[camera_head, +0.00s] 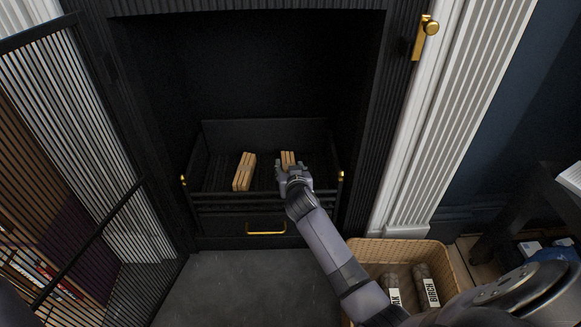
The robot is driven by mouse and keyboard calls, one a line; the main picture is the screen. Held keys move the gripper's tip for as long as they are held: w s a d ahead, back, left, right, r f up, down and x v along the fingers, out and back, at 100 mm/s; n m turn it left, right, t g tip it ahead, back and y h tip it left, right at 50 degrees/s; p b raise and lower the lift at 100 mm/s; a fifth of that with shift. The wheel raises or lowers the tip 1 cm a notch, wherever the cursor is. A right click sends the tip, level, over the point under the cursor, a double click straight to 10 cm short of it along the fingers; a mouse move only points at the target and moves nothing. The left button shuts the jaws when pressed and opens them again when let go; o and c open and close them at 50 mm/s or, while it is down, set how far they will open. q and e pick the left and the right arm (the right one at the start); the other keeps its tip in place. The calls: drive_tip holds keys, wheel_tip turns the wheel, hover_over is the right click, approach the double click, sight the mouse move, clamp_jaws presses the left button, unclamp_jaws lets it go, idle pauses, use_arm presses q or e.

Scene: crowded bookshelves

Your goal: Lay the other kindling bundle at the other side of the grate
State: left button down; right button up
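One kindling bundle (244,172), a light wooden block of sticks, lies at the left part of the black grate (220,195) inside the fireplace. The other kindling bundle (288,158) is at the right part of the grate, just beyond my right gripper (289,168). The gripper reaches in over the grate's front rail and covers the bundle's near end. Its fingers are small and dark, so whether they grip the bundle does not show. My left gripper is not in view.
A wicker basket (440,262) with dark labelled logs (426,284) stands on the floor at the right. An open slatted door (85,130) stands at the left. A brass handle (266,232) is below the grate. The grey hearth (245,285) is clear.

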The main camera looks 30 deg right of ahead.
drive_tip(key=shift+o, duration=1.2)
drive_tip(key=shift+s+a+f+g, duration=0.1)
drive_tip(key=shift+s+f+g, duration=0.1)
drive_tip(key=shift+f, duration=0.4)
drive_tip(key=shift+s+a+f+g, duration=0.1)
drive_tip(key=shift+s+f, duration=0.05)
drive_tip(key=shift+f, duration=0.4)
drive_tip(key=shift+w+r, duration=0.1)
drive_tip(key=shift+r, duration=0.3)
wheel_tip(320, 180, up, 12)
drive_tip(key=shift+w+d+f, duration=0.15)
drive_tip(key=shift+w+f, duration=0.05)
drive_tip(key=shift+w, duration=0.05)
